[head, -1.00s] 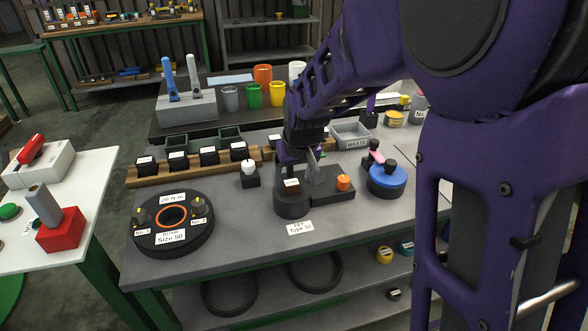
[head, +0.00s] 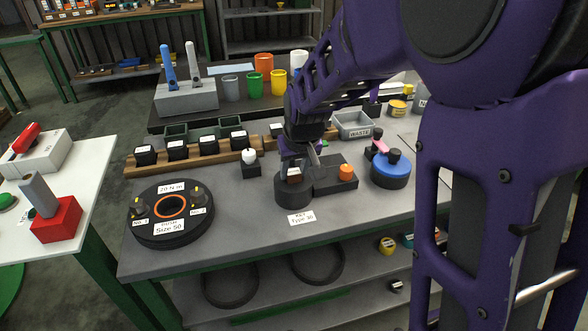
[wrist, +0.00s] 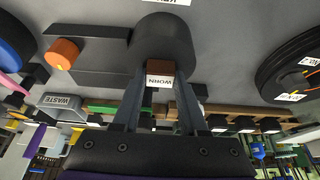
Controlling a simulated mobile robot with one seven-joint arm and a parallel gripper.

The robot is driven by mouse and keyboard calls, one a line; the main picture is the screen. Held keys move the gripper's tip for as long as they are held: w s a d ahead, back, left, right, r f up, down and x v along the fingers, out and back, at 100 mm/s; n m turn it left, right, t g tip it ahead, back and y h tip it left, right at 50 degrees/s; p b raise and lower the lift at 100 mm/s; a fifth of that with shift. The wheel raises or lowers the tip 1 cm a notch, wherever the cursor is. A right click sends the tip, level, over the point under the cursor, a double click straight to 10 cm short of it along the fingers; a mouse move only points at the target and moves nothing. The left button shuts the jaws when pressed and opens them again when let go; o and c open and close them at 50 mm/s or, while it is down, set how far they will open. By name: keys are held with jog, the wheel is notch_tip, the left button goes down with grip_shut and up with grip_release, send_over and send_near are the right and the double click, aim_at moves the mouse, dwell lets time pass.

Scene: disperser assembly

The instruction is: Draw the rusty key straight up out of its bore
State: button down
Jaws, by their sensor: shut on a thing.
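The rusty key (head: 294,174) shows as a small brown block with a white label at the top of a dark round holder (head: 293,193) on the grey bench. In the wrist view the brown key (wrist: 160,68) stands between my two fingers, and its label reads "WORN". My gripper (wrist: 160,85) is shut on the key from above; it also shows in the head view (head: 298,160). The holder (wrist: 162,38) is close beyond the fingertips. The key's lower end and the bore are hidden, so I cannot tell how deep it sits.
A dark block with an orange knob (head: 346,171) adjoins the holder. A blue round part (head: 390,172) stands to the right, a white-topped piece (head: 250,162) to the left. A large black ring fixture (head: 170,228) lies farther left. The bench front is clear except for a label card (head: 301,218).

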aim_at(294, 173)
jog(key=shift+r, duration=0.1)
jog(key=shift+r+p, duration=2.55)
jog(key=shift+r, duration=0.9)
